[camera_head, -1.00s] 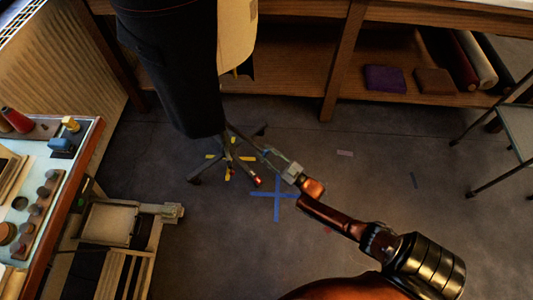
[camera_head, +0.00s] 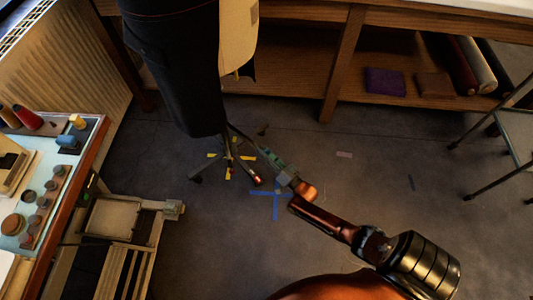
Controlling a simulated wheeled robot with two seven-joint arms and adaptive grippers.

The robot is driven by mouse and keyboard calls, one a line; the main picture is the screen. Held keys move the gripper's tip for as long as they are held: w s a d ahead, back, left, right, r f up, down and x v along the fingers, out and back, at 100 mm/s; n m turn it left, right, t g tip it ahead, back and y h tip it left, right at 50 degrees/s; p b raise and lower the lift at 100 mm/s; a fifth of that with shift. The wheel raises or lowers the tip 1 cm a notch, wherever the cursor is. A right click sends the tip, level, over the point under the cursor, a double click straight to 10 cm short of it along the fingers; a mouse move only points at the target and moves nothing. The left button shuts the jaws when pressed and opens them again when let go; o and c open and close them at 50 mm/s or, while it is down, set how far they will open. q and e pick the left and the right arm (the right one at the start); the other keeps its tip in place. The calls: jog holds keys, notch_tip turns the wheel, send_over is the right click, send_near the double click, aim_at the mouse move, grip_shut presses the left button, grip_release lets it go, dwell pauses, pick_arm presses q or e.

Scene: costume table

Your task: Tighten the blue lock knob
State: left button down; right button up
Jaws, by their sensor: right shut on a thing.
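A dark garment on a dress form (camera_head: 175,70) hangs at the upper left over a stand with a wheeled base (camera_head: 232,158). My right gripper (camera_head: 263,149) reaches in from the lower right, just right of the stand legs. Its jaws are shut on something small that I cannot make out. I cannot make out the blue lock knob on the stand; the pole above the legs is hidden by the garment. My left gripper is not in view.
A table with spools, jars and a blue item (camera_head: 67,143) stands at the left. A wooden shelf unit (camera_head: 300,92) runs along the back. A metal-legged stool (camera_head: 518,130) is at the right.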

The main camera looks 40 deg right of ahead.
jog(key=shift+m, duration=1.1)
jog(key=shift+s+m+p, duration=0.1)
jog(key=shift+m+p, duration=0.3)
jog(key=shift+m, duration=0.5)
jog(key=shift+m+g+h, duration=0.3)
jog(key=shift+m, duration=0.9)
jog(key=shift+f+m, duration=0.1)
jog(key=shift+m, duration=0.4)
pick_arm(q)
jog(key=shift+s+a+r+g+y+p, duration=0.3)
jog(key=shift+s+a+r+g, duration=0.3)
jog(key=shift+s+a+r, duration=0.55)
pick_arm(e)
jog(key=shift+m, duration=0.5)
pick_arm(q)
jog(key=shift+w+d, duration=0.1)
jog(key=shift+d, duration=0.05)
